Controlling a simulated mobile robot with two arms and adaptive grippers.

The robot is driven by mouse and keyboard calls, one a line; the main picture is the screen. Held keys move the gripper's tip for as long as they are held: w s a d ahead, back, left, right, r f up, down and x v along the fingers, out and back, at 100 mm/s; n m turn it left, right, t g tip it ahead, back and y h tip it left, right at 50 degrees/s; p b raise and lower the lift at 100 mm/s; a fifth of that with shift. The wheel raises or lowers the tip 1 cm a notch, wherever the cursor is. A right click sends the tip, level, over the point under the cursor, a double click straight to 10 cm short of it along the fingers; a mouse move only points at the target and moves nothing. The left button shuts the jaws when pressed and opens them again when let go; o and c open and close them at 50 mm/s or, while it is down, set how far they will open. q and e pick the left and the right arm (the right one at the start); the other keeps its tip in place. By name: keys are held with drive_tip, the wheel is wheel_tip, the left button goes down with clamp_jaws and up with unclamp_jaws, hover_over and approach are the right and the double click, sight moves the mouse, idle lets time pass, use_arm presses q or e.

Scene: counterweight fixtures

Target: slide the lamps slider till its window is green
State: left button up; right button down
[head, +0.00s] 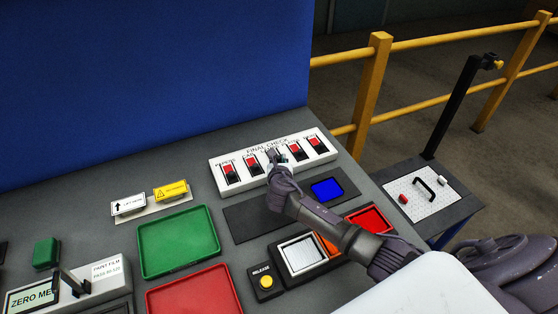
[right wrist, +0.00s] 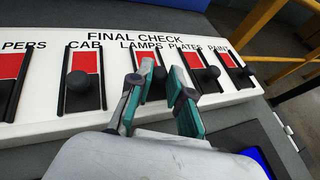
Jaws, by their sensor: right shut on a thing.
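The white FINAL CHECK panel (head: 240,180) stands at the back of the bench with a row of sliders, each with a black knob and a coloured window. The lamps slider (right wrist: 148,62) is in the middle of the row, under the word LAMPS. My right gripper (head: 276,158) reaches over it and is shut on its knob. In the right wrist view the teal-padded fingers (right wrist: 160,80) stand on either side of the dark knob and partly hide it. The bit of the lamps window that shows is red. My left gripper is not in view.
The neighbouring cab slider (right wrist: 83,80) and plates slider (right wrist: 205,73) show red windows close beside my fingers. A green tray (head: 178,243), a red tray (head: 195,292) and a yellow release button (head: 266,282) lie nearer. A blue wall rises behind.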

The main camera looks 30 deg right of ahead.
drive_tip(key=w+b, duration=0.1)
drive_tip(key=w, duration=0.3)
drive_tip(key=shift+w+d+b, duration=0.1)
drive_tip(key=shift+w+b, duration=0.2)
drive_tip(key=shift+r, duration=0.15)
drive_tip(key=c, duration=1.5)
unclamp_jaws()
drive_tip(key=o, duration=0.3)
drive_tip(key=shift+o, duration=0.5)
drive_tip(key=shift+w, duration=0.15)
drive_tip(key=shift+s, duration=0.25)
drive_tip(key=v, duration=1.1)
drive_tip(key=shift+s, duration=0.15)
